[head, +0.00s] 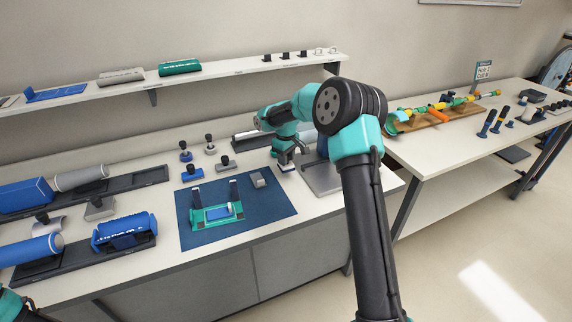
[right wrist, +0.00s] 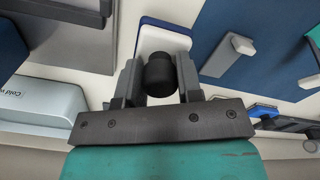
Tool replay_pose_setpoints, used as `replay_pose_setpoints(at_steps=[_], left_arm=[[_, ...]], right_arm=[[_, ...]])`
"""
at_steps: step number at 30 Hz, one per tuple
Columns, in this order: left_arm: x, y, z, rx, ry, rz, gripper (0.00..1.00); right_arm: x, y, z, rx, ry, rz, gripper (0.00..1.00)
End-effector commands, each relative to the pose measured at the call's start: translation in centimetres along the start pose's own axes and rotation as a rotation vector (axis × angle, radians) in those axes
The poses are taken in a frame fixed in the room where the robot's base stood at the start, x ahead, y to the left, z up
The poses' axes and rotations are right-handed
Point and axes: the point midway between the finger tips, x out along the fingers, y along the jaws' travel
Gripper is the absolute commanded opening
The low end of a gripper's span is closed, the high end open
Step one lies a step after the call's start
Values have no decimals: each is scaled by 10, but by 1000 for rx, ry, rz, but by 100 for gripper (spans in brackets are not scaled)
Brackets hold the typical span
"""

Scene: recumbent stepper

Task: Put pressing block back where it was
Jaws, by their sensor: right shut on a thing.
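My right gripper (head: 289,156) is over the back right of the workbench, left of a grey metal plate. In the right wrist view its jaws (right wrist: 160,80) are shut on the black knob (right wrist: 160,72) of the pressing block. In the head view the base (head: 286,168) is a small pale and blue patch under the jaws, at or just above the bench top; I cannot tell which. Only a teal and black part of my left arm shows at the bottom left; its jaws are out of sight.
A dark blue mat (head: 265,211) carries a teal fixture (head: 226,221) with two upright posts and a small grey block (head: 258,180). Several other knobbed blocks, including a blue one (head: 192,173), stand behind the mat. The grey metal plate (head: 322,177) lies close on the right.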

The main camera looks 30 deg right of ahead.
Motion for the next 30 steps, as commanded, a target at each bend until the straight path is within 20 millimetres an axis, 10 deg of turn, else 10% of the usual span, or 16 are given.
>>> replay_pose_setpoints(at_steps=[30], left_arm=[[0, 0, 0, 0, 0, 0, 54]], right_arm=[[36, 6, -4, 0, 1, 0, 0]])
